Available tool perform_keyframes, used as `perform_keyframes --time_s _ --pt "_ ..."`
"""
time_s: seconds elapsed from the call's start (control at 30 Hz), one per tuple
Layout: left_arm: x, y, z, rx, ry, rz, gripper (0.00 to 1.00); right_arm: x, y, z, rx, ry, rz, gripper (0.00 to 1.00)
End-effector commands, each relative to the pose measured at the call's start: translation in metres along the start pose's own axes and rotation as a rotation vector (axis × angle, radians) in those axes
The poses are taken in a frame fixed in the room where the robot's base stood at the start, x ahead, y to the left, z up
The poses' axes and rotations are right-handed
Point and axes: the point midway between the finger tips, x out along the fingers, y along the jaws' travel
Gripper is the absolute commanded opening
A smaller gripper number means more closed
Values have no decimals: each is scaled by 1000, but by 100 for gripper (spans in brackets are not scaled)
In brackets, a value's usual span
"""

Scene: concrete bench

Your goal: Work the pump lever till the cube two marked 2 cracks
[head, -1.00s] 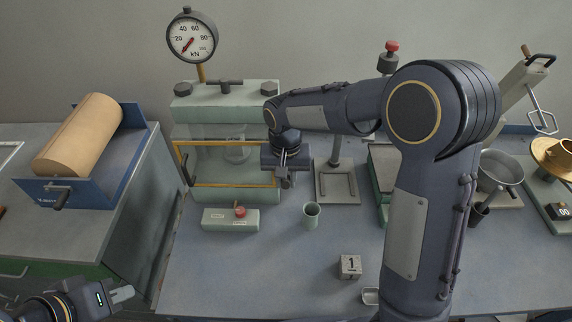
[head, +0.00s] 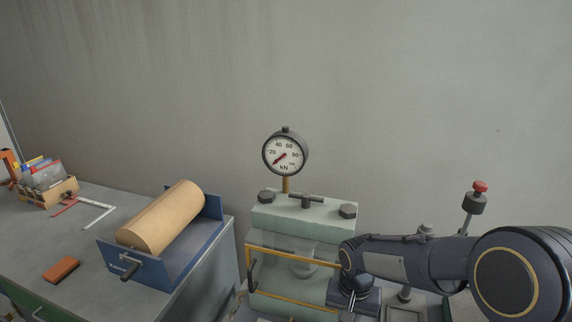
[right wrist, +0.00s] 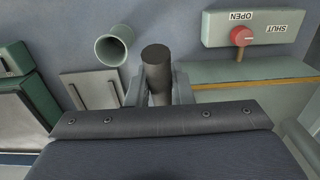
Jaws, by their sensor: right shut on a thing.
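My right gripper (right wrist: 158,95) is shut on a dark round-ended bar, the pump lever's handle (right wrist: 157,68). In the head view the right gripper (head: 351,299) is low, in front of the press's right side. The pale green press (head: 304,218) stands behind a yellow-framed guard (head: 290,283). Its gauge (head: 285,153) has a red needle pointing low left, below the 20 mark. A valve block (right wrist: 275,28) with OPEN and SHUT labels and a red knob (right wrist: 241,36) shows in the right wrist view. I cannot make out cube two. My left gripper is out of view.
A green cup (right wrist: 115,45) and a grey slotted plate (right wrist: 92,92) are near the gripper. Left of the press, a blue tray (head: 185,262) holds a tan roll (head: 162,215). A red-topped post (head: 479,190) stands right.

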Motion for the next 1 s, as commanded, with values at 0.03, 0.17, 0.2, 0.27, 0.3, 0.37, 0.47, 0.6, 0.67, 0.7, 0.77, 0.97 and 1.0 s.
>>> perform_keyframes --time_s 0.03,0.17,0.2,0.27,0.3,0.37,0.47,0.6,0.67,0.7,0.77,0.97,1.0 --pt "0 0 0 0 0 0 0 6 0 4 -1 -5 2 0" --pt "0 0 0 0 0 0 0 19 0 8 -1 -7 4 0" --pt "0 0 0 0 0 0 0 23 0 8 -1 -6 3 0" --pt "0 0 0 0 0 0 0 29 0 10 -1 -7 4 0" --pt "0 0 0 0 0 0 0 33 0 11 -1 -6 3 0" --pt "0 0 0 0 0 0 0 39 0 13 -1 -7 4 0" --pt "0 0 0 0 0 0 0 49 0 15 -1 -7 4 0" --pt "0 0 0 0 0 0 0 62 1 16 0 -6 3 0" --pt "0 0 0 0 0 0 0 68 1 17 0 -7 4 0" --pt "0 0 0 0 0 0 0 71 1 17 0 -6 3 0" --pt "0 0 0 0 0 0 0 74 1 17 0 -5 3 0" --pt "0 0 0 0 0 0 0 77 1 18 0 -4 2 0" --pt "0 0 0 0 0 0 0 77 1 18 0 -4 2 0"
